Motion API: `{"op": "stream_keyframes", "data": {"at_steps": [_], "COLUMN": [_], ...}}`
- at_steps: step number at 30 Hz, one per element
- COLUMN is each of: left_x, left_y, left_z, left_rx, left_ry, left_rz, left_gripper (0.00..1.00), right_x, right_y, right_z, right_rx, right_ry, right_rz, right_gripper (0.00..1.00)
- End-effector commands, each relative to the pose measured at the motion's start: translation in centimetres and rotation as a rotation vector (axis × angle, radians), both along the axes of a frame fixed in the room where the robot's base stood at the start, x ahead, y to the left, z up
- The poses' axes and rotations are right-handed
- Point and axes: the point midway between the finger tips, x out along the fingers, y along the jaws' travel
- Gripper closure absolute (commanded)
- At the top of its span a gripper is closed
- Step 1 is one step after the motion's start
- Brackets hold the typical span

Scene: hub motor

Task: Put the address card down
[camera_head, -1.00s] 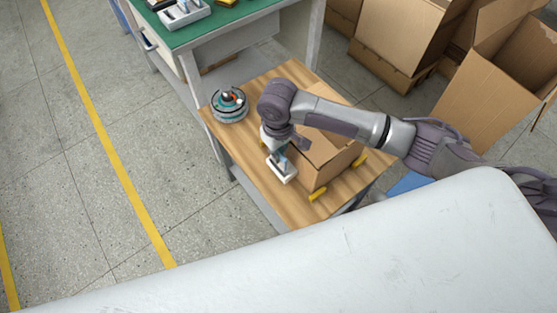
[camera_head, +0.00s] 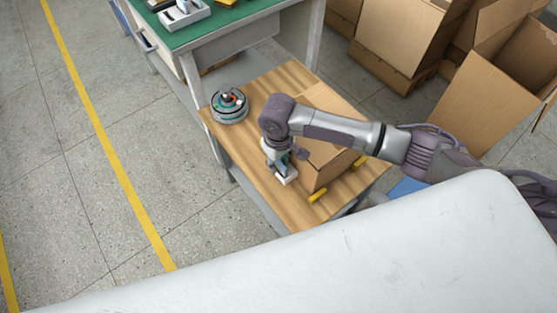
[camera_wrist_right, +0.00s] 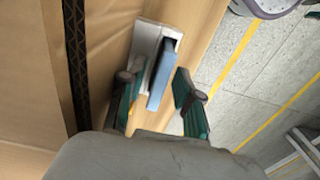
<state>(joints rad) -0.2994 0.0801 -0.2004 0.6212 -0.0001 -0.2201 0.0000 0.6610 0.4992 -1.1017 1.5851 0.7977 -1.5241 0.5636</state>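The address card appears as a blue slab (camera_wrist_right: 162,78), standing in or against a small white holder (camera_wrist_right: 150,36) in the right wrist view. The holder (camera_head: 288,178) is on the wooden table, beside the cardboard box, in the head view. My right gripper (camera_head: 281,166) is just above the holder and hides part of it. In the right wrist view its two fingers (camera_wrist_right: 160,104) are apart, one on each side of the card, with gaps visible. My left gripper is not in view.
A round hub motor (camera_head: 229,106) sits at the table's left corner. The wooden table top (camera_head: 246,153) is bare at left. Several large cartons stand at the back right.

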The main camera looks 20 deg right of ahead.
Motion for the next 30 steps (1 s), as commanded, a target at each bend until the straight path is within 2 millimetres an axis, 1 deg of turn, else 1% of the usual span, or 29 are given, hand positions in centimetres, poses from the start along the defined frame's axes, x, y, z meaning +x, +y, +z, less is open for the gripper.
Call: {"op": "stream_keyframes", "data": {"at_steps": [5, 8, 11, 18, 21, 25, 30], "left_x": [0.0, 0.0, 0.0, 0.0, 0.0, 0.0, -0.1], "left_y": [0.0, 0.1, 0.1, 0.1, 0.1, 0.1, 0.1], "left_z": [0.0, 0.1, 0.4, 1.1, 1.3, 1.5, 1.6], "left_rx": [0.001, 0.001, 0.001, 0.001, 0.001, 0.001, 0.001], "left_ry": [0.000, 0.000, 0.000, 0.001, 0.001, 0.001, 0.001], "left_rz": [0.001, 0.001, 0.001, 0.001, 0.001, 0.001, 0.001], "left_gripper": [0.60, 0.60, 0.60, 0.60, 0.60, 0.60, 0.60], "right_x": [0.0, 0.0, 0.1, 0.1, 0.1, 0.0, 0.0], "right_y": [0.0, 0.0, 0.0, 0.1, 0.1, 0.1, 0.1], "right_z": [0.1, 0.8, 2.3, 7.6, 9.5, 11.2, 12.3], "right_rx": [0.000, 0.001, 0.001, 0.001, 0.002, 0.001, 0.000], "right_ry": [-0.001, -0.002, -0.003, -0.004, -0.003, -0.001, 0.000], "right_rz": [0.000, 0.000, 0.001, 0.001, 0.001, 0.000, -0.001], "right_gripper": [0.67, 0.67, 0.67, 0.67, 0.67, 0.67, 0.67]}}
